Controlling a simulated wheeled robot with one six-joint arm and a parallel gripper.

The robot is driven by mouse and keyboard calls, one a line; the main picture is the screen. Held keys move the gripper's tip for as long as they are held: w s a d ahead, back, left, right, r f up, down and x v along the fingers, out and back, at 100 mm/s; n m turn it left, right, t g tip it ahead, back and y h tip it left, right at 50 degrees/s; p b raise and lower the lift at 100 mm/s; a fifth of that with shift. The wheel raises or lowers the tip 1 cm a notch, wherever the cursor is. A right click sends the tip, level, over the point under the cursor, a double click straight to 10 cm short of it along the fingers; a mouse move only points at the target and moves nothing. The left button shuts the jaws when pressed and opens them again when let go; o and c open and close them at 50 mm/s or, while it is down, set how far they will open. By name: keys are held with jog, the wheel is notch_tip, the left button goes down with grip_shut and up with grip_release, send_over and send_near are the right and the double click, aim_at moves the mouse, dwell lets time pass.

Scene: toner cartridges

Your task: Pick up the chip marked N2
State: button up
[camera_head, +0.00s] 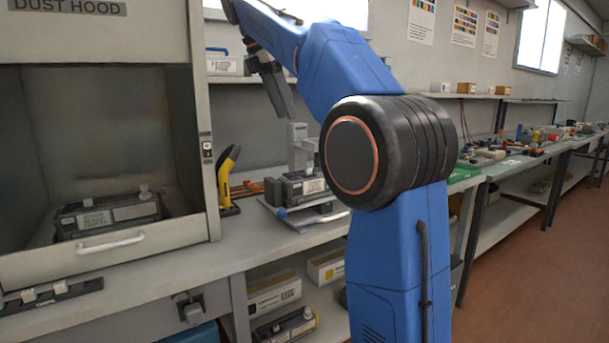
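I cannot make out any chip marked N2; small markings are too small to read here. A dark toner cartridge (300,187) with a pale label sits on a grey metal stand on the bench, partly behind my arm. Another cartridge (110,215) lies inside the dust hood, with a small light piece on its top. My gripper (284,105) hangs in the air above the bench, pointing down, above and left of the stand. It is small and dark, and I cannot tell whether its fingers are apart. Nothing is visibly held.
The dust hood (98,37) stands left with its front open above a low sill and handle. A yellow and black tool (228,180) stands beside it. A dark strip-shaped part (45,296) lies at front left. Boxes (274,291) sit on the lower shelf. Cluttered benches run right.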

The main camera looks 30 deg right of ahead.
aim_at(306, 168)
jog(key=x, duration=1.7)
jog(key=shift+s, duration=0.1)
jog(key=shift+c, duration=0.3)
